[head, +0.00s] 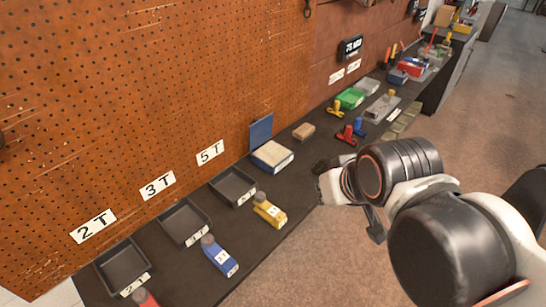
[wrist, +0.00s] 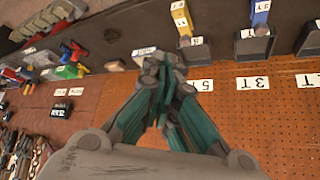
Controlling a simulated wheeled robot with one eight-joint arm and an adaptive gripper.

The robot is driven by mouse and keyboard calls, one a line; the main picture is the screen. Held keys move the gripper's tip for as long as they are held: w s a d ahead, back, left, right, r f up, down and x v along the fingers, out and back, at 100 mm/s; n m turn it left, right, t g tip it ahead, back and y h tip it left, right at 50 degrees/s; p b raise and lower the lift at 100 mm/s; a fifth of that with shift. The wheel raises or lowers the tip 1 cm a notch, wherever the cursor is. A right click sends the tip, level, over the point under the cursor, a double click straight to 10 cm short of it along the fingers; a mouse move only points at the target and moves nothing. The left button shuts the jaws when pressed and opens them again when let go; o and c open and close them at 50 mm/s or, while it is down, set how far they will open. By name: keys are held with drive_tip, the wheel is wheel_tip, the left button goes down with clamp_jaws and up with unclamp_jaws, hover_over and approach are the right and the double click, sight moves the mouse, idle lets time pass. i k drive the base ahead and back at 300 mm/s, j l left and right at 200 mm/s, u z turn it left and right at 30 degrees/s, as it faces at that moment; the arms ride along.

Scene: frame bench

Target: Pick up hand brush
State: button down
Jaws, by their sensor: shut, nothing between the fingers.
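I cannot make out a hand brush for certain. A small tan block (head: 303,131) on the dark bench (head: 285,190), right of the white-fronted box, may be it, but its bristles or handle do not show. My gripper (wrist: 161,65) is shut and empty in the wrist view, its teal-padded fingers together over the bench. In the head view my arm reaches over the bench's front edge, and its wrist hides part of the bench; the fingertips are hard to tell there.
Black trays (head: 184,222) stand along the pegboard (head: 150,100), with blue (head: 219,255) and yellow (head: 269,210) labelled things before them. A white-fronted box (head: 272,156) has a raised blue lid. Beyond are red (head: 350,132) things and a green bin (head: 350,98). Floor right of the bench is open.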

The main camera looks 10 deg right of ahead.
sight(304, 132)
drive_tip(key=i+l+z, duration=0.2)
drive_tip(key=i, duration=0.25)
drive_tip(key=i+l+z, duration=0.2)
drive_tip(key=i, duration=0.25)
drive_tip(key=i+l+z, duration=0.2)
drive_tip(key=i, duration=0.25)
drive_tip(key=j, duration=0.1)
